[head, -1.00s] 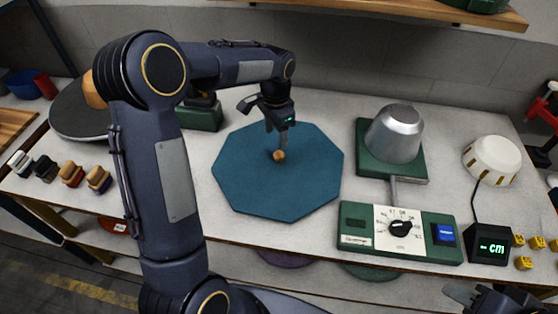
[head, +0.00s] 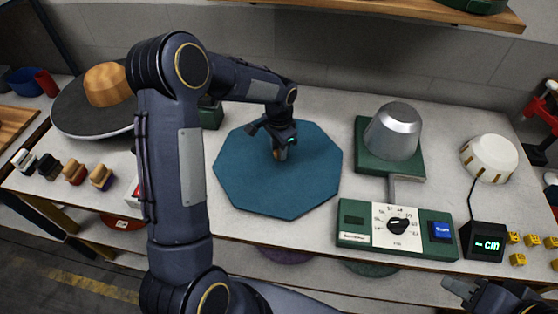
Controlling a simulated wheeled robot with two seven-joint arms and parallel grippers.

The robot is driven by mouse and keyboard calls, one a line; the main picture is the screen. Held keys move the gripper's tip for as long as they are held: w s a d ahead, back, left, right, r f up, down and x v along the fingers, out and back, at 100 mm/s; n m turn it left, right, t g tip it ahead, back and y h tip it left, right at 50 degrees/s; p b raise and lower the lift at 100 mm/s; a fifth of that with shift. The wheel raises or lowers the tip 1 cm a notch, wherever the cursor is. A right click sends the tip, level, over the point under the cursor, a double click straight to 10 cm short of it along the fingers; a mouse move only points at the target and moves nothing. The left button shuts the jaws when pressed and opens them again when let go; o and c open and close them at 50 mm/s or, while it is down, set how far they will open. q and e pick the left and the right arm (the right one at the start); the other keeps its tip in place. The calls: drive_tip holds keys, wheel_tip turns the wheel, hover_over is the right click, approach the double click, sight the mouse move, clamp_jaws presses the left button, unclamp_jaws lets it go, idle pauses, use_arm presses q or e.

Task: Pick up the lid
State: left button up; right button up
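The lid is a flat teal octagon (head: 270,190) lying on the pale worktop, with a small orange-brown knob (head: 277,155) near its middle. My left gripper (head: 279,151) points down at the knob from above, its fingers close beside or around it. The knob is mostly hidden by the fingers, so I cannot tell whether they are closed on it. The lid still looks flat. My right gripper (head: 462,290) is partly in view at the bottom right corner, away from the lid; its opening is unclear.
A silver metal form on a green press (head: 392,135) stands right of the lid, with a dial panel (head: 396,228) in front. A white round block (head: 489,158) and a cm display (head: 487,242) are further right. A wooden hat form (head: 107,85) stands at left. A shelf (head: 380,10) overhangs the back.

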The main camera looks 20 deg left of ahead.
use_arm(q)
clamp_jaws()
drive_tip(key=shift+r, duration=0.1)
drive_tip(key=shift+r, duration=0.55)
drive_tip(key=s+d+r+b, duration=0.3)
drive_tip(key=d+r, duration=0.8)
drive_tip(key=d, duration=0.2)
drive_tip(key=shift+s+d+r+b, duration=0.3)
drive_tip(key=shift+s+r+b, duration=0.05)
drive_tip(key=shift+r+b, duration=0.05)
